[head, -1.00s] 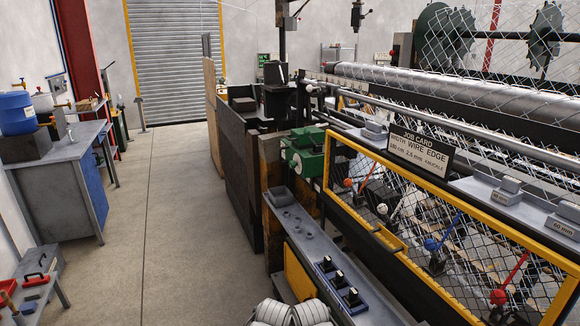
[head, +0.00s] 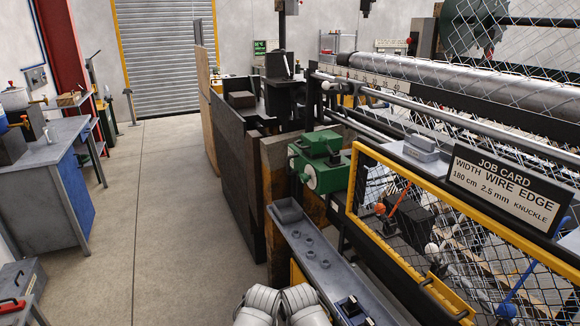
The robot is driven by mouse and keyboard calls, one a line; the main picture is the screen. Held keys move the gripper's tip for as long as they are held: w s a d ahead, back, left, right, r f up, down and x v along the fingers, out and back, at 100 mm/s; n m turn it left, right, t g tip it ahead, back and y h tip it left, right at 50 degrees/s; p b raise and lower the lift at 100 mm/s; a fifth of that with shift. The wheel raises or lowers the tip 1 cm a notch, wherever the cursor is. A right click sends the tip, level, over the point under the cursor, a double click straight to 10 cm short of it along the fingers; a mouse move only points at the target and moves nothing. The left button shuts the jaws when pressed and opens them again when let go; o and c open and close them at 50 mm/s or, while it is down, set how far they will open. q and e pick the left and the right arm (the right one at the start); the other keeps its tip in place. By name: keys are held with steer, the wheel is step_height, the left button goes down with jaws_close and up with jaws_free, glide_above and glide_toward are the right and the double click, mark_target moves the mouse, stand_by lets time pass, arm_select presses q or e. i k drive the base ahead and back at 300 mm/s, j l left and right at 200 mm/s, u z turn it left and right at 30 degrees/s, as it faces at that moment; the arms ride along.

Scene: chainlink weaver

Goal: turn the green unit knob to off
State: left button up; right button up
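The green unit (head: 320,160) is a boxy green machine part mounted at the left end of the yellow-framed guard. A small pale round part (head: 311,183) shows on its near face; it may be the knob, but its setting is too small to read. A dark stub or lever shows at the top. Two pale ribbed parts of my own arms (head: 285,306) show at the bottom edge, below and short of the green unit. No gripper fingers are visible, and nothing of mine touches the unit.
A grey control ledge (head: 318,257) with several studs and dark switches runs below the unit. The yellow-framed mesh guard (head: 410,262) and job card (head: 508,186) are to the right. A workbench (head: 50,170) stands left. The concrete floor (head: 165,210) between is clear.

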mark_target(304, 179)
steer(key=i+j, duration=0.2)
steer(key=i, duration=0.4)
steer(key=i+j, duration=0.2)
steer(key=i, duration=0.35)
steer(key=u, duration=0.05)
